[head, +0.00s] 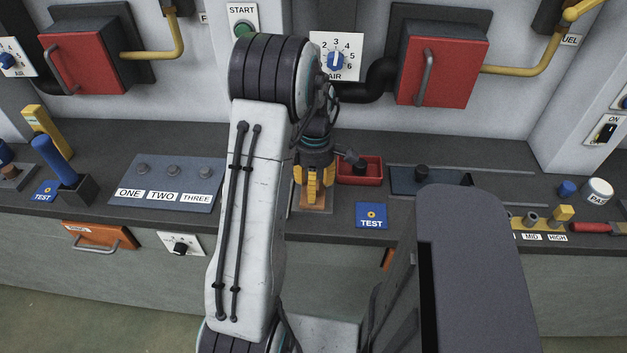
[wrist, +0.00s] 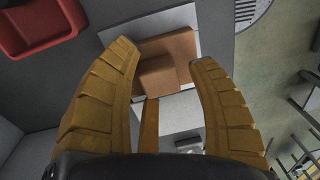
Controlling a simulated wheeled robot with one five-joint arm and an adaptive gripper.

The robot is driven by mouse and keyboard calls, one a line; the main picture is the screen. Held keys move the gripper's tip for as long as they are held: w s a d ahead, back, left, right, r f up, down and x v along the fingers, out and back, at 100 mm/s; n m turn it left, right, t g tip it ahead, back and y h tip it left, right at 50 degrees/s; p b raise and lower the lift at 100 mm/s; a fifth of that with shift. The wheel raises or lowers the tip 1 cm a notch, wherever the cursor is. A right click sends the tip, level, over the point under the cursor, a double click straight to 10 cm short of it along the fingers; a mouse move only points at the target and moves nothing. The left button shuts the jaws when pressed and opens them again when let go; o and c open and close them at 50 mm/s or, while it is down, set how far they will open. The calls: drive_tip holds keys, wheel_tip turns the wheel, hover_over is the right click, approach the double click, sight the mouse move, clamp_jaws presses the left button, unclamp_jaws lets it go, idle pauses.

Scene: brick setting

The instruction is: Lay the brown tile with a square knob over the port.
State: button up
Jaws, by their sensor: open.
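The brown tile (wrist: 183,45) lies on a pale grey plate (wrist: 213,25) in the wrist view. Its square knob (wrist: 160,78) stands up between the two yellow fingers of my gripper (wrist: 163,55). The fingers are open, one on each side of the knob, with a gap visible around it. In the head view my gripper (head: 314,192) points down over the tile (head: 313,208), which shows below the fingertips. A narrow brown strip (wrist: 150,125) shows nearer my palm. I cannot make out the port clearly; my gripper and the tile may hide it.
A red tray (head: 359,170) stands just right of my gripper. A blue TEST plate (head: 371,216) lies at front right. A panel marked ONE, TWO, THREE (head: 168,183) is on the left. The bench's front edge is close, with floor (wrist: 260,70) beyond.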

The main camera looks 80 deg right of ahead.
drive_tip(key=shift+r+p, duration=0.4)
drive_tip(key=shift+r, duration=0.1)
wheel_tip(320, 180, up, 12)
drive_tip(key=b, duration=0.3)
drive_tip(key=w+a+r+h, duration=0.1)
drive_tip(key=w+a+r, duration=0.1)
drive_tip(key=w+a, duration=0.75)
drive_tip(key=w+a+r+h, duration=0.15)
drive_tip(key=w+a, duration=0.45)
drive_tip(key=w, duration=0.6)
drive_tip(key=a+f+t+y, duration=0.1)
drive_tip(key=a, duration=1.1)
drive_tip(key=a+f+t, duration=0.2)
drive_tip(key=a, duration=1)
drive_tip(key=shift+s+a+m+t+y, duration=0.25)
drive_tip(key=shift+s+m+t+y, duration=0.05)
drive_tip(key=shift+s+m+y, duration=0.1)
drive_tip(key=shift+d+f, duration=0.1)
drive_tip(key=shift+d, duration=0.05)
